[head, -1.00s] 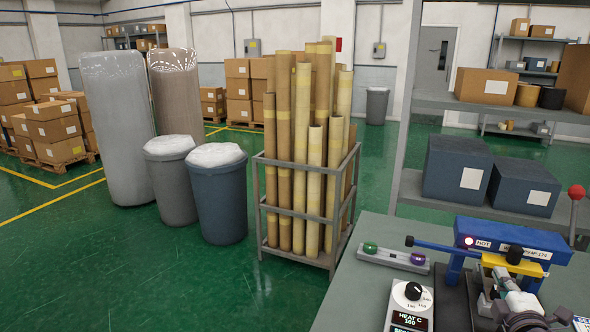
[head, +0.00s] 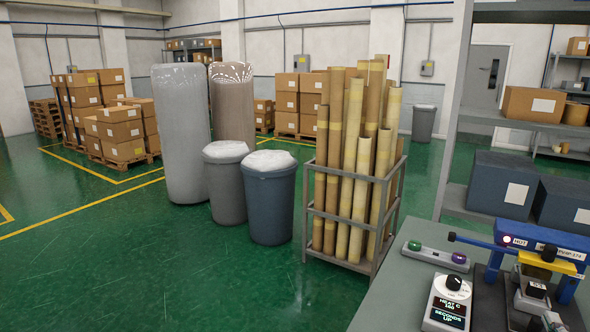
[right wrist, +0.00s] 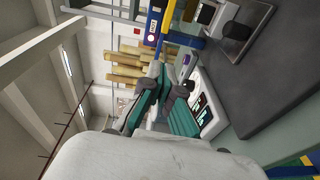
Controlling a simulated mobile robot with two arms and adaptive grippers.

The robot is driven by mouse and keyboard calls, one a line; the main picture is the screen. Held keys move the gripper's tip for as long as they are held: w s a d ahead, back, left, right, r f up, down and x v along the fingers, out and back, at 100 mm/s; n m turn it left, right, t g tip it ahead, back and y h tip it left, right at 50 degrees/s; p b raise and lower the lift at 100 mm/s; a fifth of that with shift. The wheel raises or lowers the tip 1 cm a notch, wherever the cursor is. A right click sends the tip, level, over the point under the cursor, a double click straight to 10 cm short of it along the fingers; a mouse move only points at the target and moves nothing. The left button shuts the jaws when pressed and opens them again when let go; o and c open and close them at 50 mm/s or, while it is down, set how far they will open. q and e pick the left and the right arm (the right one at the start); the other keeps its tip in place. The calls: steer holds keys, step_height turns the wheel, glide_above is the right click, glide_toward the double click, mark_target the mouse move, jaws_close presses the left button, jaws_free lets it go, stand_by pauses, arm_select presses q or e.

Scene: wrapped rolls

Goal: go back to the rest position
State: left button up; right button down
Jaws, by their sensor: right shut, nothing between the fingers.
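The press and the white control box (right wrist: 207,105) lie beyond and beside the fingers there. Whether the gripper touches the press is unclear. My left gripper is not in view.
On the grey table (head: 400,290) are the control box (head: 449,303) and a green-and-purple button bar (head: 436,255). A metal rack (head: 309,225) of tall rolls stands left of the table, with two bins beyond. A shelf (head: 480,205) stands behind. Green floor at left is open.

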steer(key=s+a+f+m+g+y, duration=0.1)
steer(key=s+a+f+m+g, duration=0.25)
steer(key=a+f, duration=0.4)
steer(key=s+a+f+m+g+y, duration=0.2)
steer(key=s+a+f+m+g, duration=0.1)
steer(key=s+a+f, duration=0.4)
steer(key=s+a+f+m+g+y, duration=0.2)
steer(key=s+a+f+g, duration=0.1)
steer(key=s+a, duration=0.45)
steer(key=s+a+f+m+g+y, duration=0.2)
steer(key=s+a+g, duration=0.1)
steer(key=s+a, duration=0.4)
step_height(320, 180, down, 28)
steer(key=a+g, duration=0.1)
steer(key=s+d+f+g, duration=0.1)
steer(key=s+d+f, duration=0.2)
steer(key=s+f, duration=1.1)
steer(key=shift+s+f, duration=0.3)
steer(key=shift+s, duration=0.95)
